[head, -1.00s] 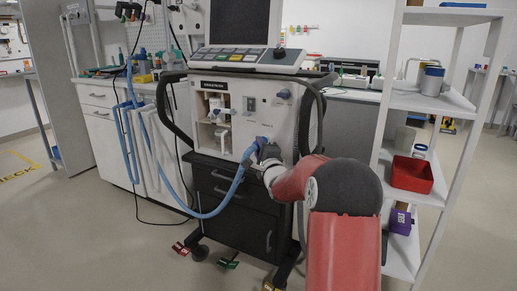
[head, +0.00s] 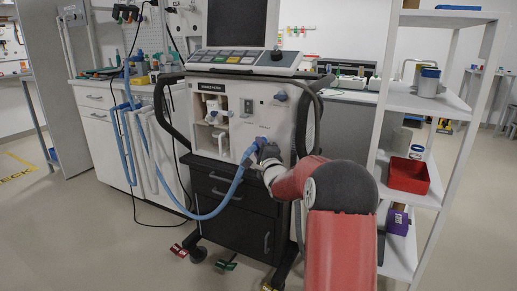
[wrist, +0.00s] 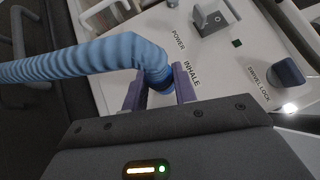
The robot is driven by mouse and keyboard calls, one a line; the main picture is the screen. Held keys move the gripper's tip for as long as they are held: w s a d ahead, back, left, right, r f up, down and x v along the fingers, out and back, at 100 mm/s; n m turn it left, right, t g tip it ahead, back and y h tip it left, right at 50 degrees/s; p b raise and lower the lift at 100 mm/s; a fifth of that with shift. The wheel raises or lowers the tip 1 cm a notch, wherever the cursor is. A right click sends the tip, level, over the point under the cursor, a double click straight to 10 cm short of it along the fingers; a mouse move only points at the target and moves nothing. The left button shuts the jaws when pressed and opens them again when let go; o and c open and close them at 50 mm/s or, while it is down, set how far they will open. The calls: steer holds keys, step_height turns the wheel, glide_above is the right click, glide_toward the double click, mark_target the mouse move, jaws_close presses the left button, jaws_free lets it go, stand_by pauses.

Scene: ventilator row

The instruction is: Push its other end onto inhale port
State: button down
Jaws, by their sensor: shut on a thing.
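My gripper (wrist: 160,88) is shut on the end of a blue corrugated hose (wrist: 95,55), with one purple finger on each side of it. The hose bends down between the fingers toward the pale front panel of the ventilator (wrist: 150,25). The INHALE label (wrist: 192,72) is just right of the held end. The inhale port is hidden behind the hose end and fingers, so I cannot tell whether they touch. In the head view the blue hose (head: 210,213) hangs in a loop from my gripper (head: 263,152), at the lower right of the ventilator front (head: 262,120).
A swivel lock knob (wrist: 288,71) and a power switch (wrist: 208,19) sit on the panel nearby. A white shelf unit (head: 402,260) with a red bin (head: 408,177) stands close to my arm on the right. Open floor lies at the left.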

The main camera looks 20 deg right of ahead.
stand_by(0.4)
steer(key=c, duration=1)
jaws_free()
steer(key=shift+c, duration=0.2)
